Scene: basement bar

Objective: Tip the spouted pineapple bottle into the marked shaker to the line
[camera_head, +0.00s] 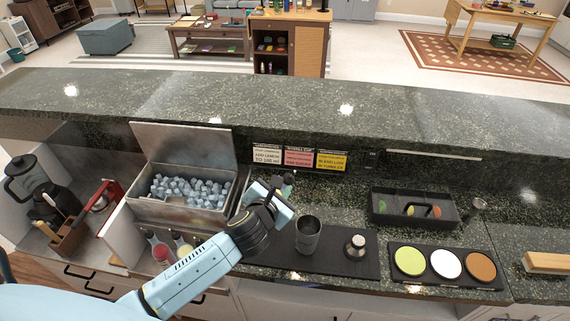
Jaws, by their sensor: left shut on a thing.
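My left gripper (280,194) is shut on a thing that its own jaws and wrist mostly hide. A small spout-like tip (289,178) shows just beyond the fingers, so the held thing looks like the spouted bottle, but its label and contents cannot be made out. The gripper is above the counter, behind and left of the metal shaker (308,235). The shaker stands upright and open on a dark mat; its marked line is too small to see. My right gripper is not in view.
A steel ice bin (180,207) with its lid up stands left. Spouted bottles, one red (160,251) and one yellow (184,249), sit before it. A small metal piece (355,247) stands right of the shaker. A black caddy (412,208) and three-colour tray (445,264) lie farther right.

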